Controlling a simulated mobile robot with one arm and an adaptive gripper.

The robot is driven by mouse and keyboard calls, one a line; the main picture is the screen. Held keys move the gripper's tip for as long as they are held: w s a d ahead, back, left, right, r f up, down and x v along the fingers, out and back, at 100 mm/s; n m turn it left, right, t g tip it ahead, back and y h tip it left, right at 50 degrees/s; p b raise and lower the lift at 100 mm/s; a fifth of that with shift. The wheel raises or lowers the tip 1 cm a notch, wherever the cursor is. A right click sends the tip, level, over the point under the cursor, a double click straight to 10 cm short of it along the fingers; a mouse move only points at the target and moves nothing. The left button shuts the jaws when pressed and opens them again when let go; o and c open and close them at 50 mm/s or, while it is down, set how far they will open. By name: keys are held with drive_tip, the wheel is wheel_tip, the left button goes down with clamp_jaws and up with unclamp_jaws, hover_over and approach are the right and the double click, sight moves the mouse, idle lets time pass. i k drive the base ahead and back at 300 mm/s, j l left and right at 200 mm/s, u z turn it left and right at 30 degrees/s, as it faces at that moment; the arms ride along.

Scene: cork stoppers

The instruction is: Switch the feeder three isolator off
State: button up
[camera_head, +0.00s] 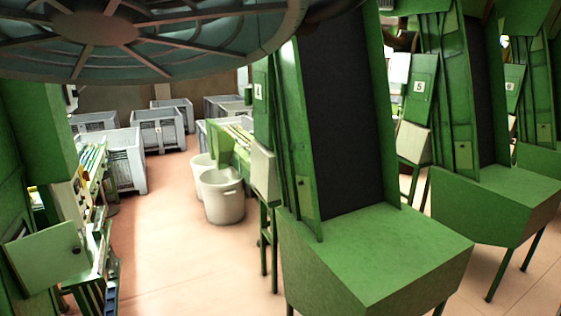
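No switch that I can make out as the feeder three isolator shows in the head view. Green feeder-like machines stand on the right. One plate (258,91) seems to read 4, another plate (419,87) reads 5, and a farther plate (511,86) is too small to read surely. I see no plate reading 3. At the lower left a green panel (48,255) carries a small dark round knob or lock (76,250); I cannot tell what it belongs to. My gripper is not in view.
A large spoked round structure (95,28) hangs across the upper left. The nearest green hopper (375,250) fills the lower right. White tubs (222,196) stand mid-floor, with grey crates (158,130) behind. The pink floor (175,245) between left bench and hopper is clear.

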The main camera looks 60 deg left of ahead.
sight(86, 176)
drive_tip(key=i+j+u, duration=0.15)
drive_tip(key=j+u, duration=0.3)
drive_tip(key=i+j+u, duration=0.2)
drive_tip(key=j+u, duration=0.3)
drive_tip(key=i+j+u, duration=0.25)
drive_tip(key=u, duration=0.2)
drive_tip(key=i+j+u, duration=0.2)
drive_tip(key=u, duration=0.3)
drive_tip(key=i+j+u, duration=0.2)
drive_tip(key=i, duration=0.4)
drive_tip(key=i+u, duration=0.2)
drive_tip(key=i, duration=0.4)
drive_tip(key=i+u, duration=0.2)
drive_tip(key=i, duration=0.4)
drive_tip(key=i+l+u, duration=0.2)
drive_tip(key=i, duration=0.4)
drive_tip(key=i+l+u, duration=0.2)
drive_tip(key=i, duration=0.4)
